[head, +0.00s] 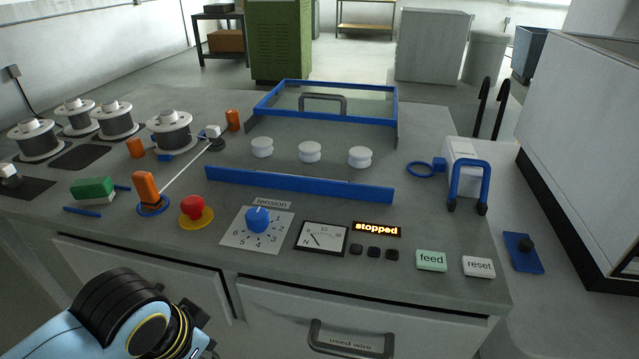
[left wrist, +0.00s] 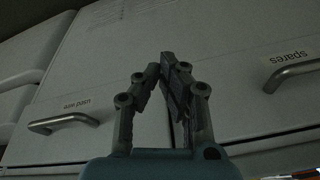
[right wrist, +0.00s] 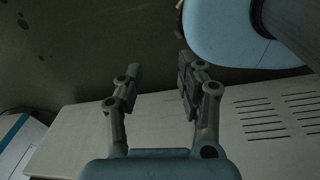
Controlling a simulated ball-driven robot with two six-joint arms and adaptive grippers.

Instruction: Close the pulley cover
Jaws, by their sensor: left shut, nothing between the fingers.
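The pulley cover is a clear panel in a blue frame (head: 350,121) with a grey bar handle (head: 323,97). In the head view it stands raised at the back of the bench top, behind three white pulleys (head: 310,152), which are uncovered. A low blue rail (head: 300,185) runs in front of the pulleys. My left gripper (left wrist: 162,66) is shut and empty, in front of the drawer fronts below the bench top. My right gripper (right wrist: 160,68) is open and empty, with a pale slotted panel beyond it; it is outside the head view.
A red stop button (head: 196,208), tension knob (head: 257,219), feed button (head: 431,260) and reset button (head: 478,266) line the front edge. Wire spools (head: 170,132) stand at left. A white box with a blue handle (head: 470,166) stands right. Drawer handles (head: 350,340) stick out below.

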